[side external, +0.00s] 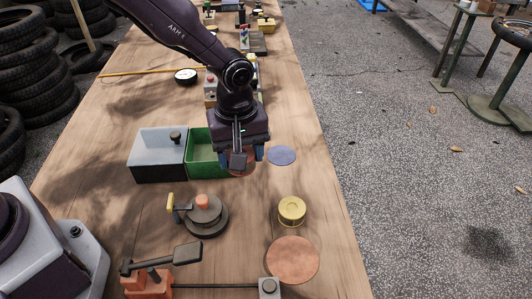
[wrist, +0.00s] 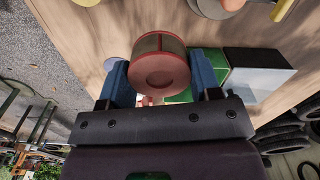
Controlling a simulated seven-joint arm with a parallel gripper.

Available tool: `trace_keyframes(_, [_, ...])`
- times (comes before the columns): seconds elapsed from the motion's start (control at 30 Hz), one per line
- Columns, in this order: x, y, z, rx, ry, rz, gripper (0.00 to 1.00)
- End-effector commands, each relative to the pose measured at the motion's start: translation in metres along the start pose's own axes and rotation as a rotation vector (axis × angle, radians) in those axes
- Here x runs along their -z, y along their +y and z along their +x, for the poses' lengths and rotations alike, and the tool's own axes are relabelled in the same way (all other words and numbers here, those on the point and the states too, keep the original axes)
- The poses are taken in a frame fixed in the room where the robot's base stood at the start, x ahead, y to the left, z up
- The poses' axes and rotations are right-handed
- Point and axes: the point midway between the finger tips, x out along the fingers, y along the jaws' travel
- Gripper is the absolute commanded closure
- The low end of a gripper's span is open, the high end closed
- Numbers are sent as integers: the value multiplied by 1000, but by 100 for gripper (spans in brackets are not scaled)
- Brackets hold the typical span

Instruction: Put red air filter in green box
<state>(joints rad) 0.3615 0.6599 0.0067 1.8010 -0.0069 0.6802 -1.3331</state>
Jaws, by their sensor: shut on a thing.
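My gripper (side external: 241,157) is shut on the red air filter (wrist: 160,68), a short cylinder with a mesh band, held between its two blue fingers in the wrist view (wrist: 161,76). In the side view the filter (side external: 242,170) is mostly hidden behind the gripper. The green box (side external: 199,145) is an open-topped bin at the left of my gripper, which overlaps its right part in the picture. In the wrist view the green box (wrist: 218,60) is partly hidden behind the right finger and the filter. I cannot tell how high the filter is above the table.
A black box with a pale lid and knob (side external: 160,142) adjoins the green box on the left. A blue disc (side external: 282,155) lies to the right. A yellow filter (side external: 291,210), a copper disc (side external: 292,260) and a round clamp fixture (side external: 205,215) stand nearer the camera.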

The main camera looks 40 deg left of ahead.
Motion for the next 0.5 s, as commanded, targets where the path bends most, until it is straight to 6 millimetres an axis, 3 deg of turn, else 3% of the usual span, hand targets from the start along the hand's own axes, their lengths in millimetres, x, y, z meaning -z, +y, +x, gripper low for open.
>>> trace_keyframes(0.27, [0, -31, -16, -6, 3, -17, 65])
trace_keyframes(0.37, [18, -44, -24, -12, 9, -72, 65])
trace_keyframes(0.5, [48, -84, -30, -9, 12, -200, 65])
